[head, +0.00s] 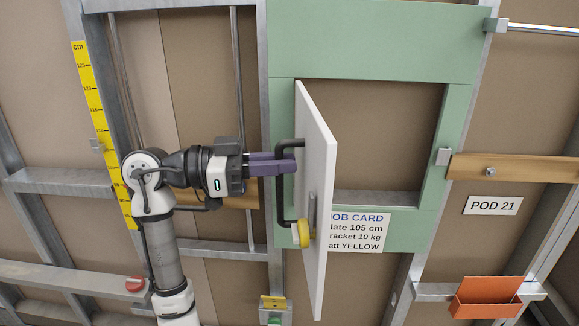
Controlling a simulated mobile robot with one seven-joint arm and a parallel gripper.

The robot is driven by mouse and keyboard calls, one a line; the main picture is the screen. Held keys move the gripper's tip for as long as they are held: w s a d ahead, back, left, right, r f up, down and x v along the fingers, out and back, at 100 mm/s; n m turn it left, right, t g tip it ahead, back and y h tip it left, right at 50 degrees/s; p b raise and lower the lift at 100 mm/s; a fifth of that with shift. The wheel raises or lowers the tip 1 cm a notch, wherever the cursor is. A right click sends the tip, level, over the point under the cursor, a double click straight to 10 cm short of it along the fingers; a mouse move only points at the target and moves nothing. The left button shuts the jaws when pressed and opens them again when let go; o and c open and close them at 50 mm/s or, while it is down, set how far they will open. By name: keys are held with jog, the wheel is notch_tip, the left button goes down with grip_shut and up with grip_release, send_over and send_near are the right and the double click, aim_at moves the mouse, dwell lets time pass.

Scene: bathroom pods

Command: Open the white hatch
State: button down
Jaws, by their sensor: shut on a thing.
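The white hatch (316,205) is a flat door panel standing swung out from a green surround, seen nearly edge-on. Its opening (375,135) shows brown board behind. A dark bar handle (280,205) is on the hatch's left-hand face. My gripper (285,163) comes from the left, its purple fingers shut on the handle near its upper end. The fingertips are partly hidden by each other, and the exact grip on the bar is small in view.
A job card (362,232) is below the opening, partly hidden by the hatch. A yellow centimetre scale (100,130) runs up a stud at left. An orange bin (487,297) is at lower right, under a POD 21 sign (492,205). Metal studs frame the wall.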

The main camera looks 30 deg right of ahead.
jog(key=shift+w+a, duration=0.3)
dwell(0.4)
jog(key=c, duration=1.8)
grip_release()
jog(key=b+v, duration=0.2)
jog(key=v, duration=1.2)
jog(key=shift+d, duration=0.1)
